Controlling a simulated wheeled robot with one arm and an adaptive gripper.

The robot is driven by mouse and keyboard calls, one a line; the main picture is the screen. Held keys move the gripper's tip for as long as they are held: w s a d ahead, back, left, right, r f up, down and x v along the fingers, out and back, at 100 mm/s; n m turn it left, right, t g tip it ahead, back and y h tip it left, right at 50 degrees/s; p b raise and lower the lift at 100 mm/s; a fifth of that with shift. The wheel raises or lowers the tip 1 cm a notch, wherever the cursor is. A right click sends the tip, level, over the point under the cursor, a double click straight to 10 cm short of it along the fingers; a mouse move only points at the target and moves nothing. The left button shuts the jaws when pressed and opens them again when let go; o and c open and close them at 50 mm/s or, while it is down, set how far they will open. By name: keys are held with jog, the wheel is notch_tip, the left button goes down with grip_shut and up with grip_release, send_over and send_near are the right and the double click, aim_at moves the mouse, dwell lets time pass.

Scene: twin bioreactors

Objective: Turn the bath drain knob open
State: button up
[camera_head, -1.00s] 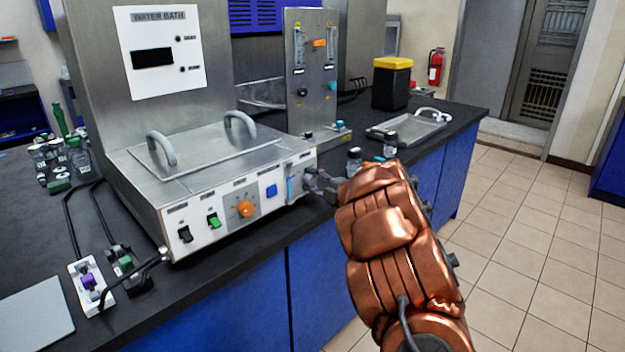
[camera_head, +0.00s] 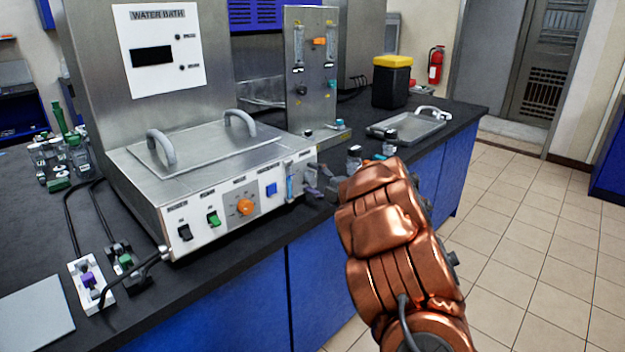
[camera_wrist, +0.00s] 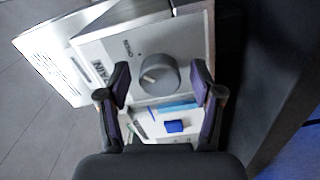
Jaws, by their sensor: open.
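The bath drain knob (camera_wrist: 160,75) is a round grey dial with a pale mark, on a light metal panel in the wrist view. My gripper (camera_wrist: 161,70) is open, with one dark-and-purple finger on each side of the knob in that view. A gap shows between each finger and the knob; I cannot tell how far the tips are from the panel. In the head view my gripper (camera_head: 321,188) is at the right end of the water bath's front panel (camera_head: 205,228). The drain knob cannot be made out clearly there.
The front panel also carries an orange knob (camera_head: 245,207), a green switch (camera_head: 213,219) and a blue button (camera_head: 271,190). Small dark-capped bottles (camera_head: 389,143) and a metal tray (camera_head: 412,127) stand on the counter to the right. The tiled floor (camera_head: 530,240) is clear.

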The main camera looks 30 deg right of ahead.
jog(key=v, duration=1.1)
jog(key=shift+s, duration=0.3)
jog(key=shift+d, duration=0.1)
jog(key=w+d+r+m+g+h+p, duration=0.2)
jog(key=d+r+m+h+p, duration=0.15)
jog(key=r+m+h, duration=0.35)
jog(key=s+r+m+g+h+p, duration=0.2)
jog(key=s+r+m+g+h, duration=0.2)
jog(key=m+h, duration=0.1)
jog(key=s+a+f+m+g+y+p, duration=0.2)
jog(key=s+a+g, duration=0.4)
jog(key=s+a, duration=1.1)
jog(key=s+a+f+m+g+y+p, duration=0.3)
jog(key=s+a+f+m+g+y, duration=0.1)
jog(key=s+a, duration=1.3)
jog(key=f+g+y, duration=0.1)
jog(key=g+y, duration=0.1)
jog(key=g, duration=0.1)
jog(key=shift+a, duration=0.35)
